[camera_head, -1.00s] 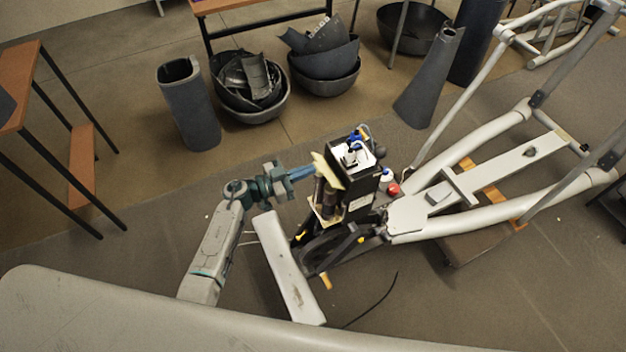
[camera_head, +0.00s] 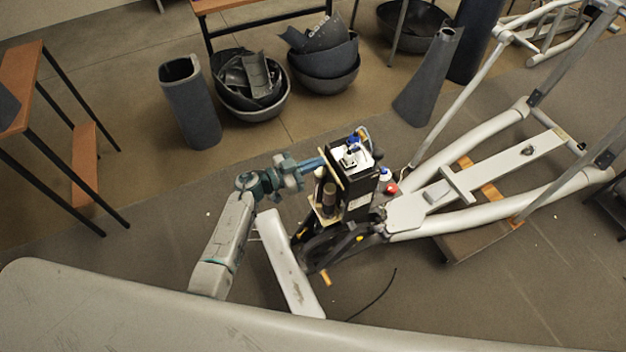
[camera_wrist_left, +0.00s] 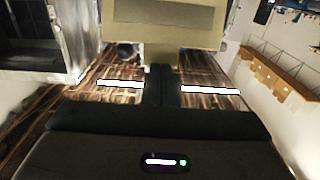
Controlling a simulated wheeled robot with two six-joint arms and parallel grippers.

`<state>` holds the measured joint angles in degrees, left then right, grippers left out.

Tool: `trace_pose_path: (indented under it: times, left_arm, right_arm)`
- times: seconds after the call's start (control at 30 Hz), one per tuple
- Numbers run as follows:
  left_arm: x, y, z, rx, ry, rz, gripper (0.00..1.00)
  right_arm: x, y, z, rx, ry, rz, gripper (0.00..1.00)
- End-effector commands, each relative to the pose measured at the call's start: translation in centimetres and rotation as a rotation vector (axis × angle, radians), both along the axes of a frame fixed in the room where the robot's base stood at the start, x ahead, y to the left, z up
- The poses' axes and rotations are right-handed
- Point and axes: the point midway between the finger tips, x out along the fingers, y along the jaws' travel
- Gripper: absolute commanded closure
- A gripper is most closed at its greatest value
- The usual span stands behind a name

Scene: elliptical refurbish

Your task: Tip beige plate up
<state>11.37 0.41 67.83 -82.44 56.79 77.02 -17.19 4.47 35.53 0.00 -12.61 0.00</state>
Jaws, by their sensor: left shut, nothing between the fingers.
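The beige plate (camera_head: 333,171) shows in the head view as a thin, nearly upright strip on the left side of a black box-like unit (camera_head: 357,188). In the left wrist view the beige plate (camera_wrist_left: 185,42) fills the top middle as a broad flat face in front of the fingers. My left gripper (camera_head: 322,162) is shut and empty, with its fingertips at the plate's left face. In the wrist view its dark fingers (camera_wrist_left: 162,85) are together, and their tips reach the plate's lower part. I cannot tell whether they press on it. My right gripper is not in view.
The unit sits on an elliptical machine frame (camera_head: 480,190) with pale tubes running right. Bottles stand on a small beige ledge (camera_head: 322,216) below the plate. A white bar (camera_head: 288,265) lies in front. Dark bins (camera_head: 250,100) stand behind, with open floor between.

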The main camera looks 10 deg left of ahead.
Motion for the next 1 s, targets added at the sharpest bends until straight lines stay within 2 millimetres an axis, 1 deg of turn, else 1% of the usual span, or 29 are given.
trace_pose_path:
  times: [0.27, 0.8, 1.0]
  left_arm:
    - [0.1, -0.2, 0.1, -0.001, 0.0, 0.0, 1.0]
    - [1.5, -2.3, 0.8, -0.001, 0.0, 0.001, 1.0]
    - [1.7, -2.5, 0.8, -0.001, 0.001, 0.001, 1.0]
  right_arm:
    - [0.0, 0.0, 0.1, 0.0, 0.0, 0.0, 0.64]
    - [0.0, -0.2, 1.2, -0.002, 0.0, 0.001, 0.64]
    - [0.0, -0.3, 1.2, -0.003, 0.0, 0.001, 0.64]
